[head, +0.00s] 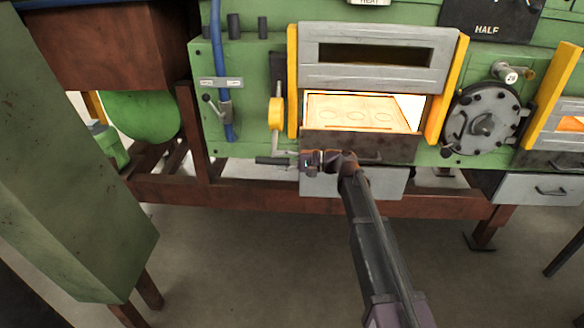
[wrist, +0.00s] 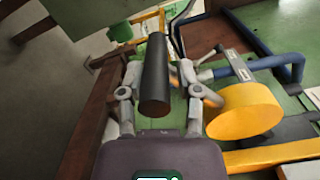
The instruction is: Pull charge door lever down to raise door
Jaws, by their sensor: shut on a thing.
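The charge door lever has a yellow hub (head: 275,113) on the green furnace front, and its arm points down. Its black handle (head: 271,160) lies level at the bottom, left of my gripper (head: 303,161). In the wrist view, the black handle (wrist: 155,72) stands between the two grey fingers of my gripper (wrist: 160,88), which is shut on it. The yellow hub (wrist: 243,109) is just right of the fingers there. The grey charge door (head: 375,76), with a dark slot, stands up between yellow guides. A bright opening (head: 360,112) glows below it.
A small lever (head: 222,107) and a blue pipe (head: 218,60) are left of the hub. A round dark hatch (head: 485,118) is at the right. A green cabinet (head: 65,170) stands at the left. The floor (head: 250,255) in front is clear.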

